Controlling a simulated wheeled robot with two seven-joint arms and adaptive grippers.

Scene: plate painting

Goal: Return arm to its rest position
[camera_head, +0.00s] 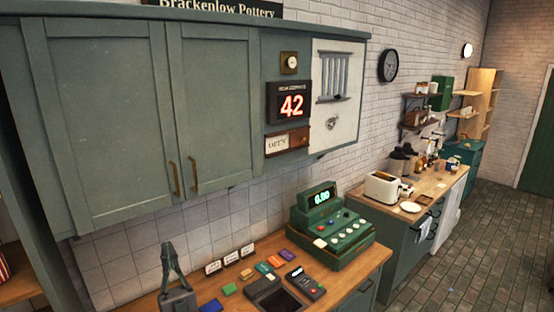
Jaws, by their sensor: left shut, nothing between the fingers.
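My left gripper (168,246) shows at the bottom left of the head view, in front of the wooden counter (146,304). It is dark grey and points upward. Its two fingers meet at the top and hold nothing. The rest of the left arm is below the picture edge. My right gripper is not in view.
A green cash register (332,228) reading 0.00 stands on the counter, with a card terminal (305,283), a dark tablet-like pad (273,296) and small coloured blocks (247,275) nearby. Green wall cupboards (105,110) hang above. A toaster (382,188) stands on a farther counter.

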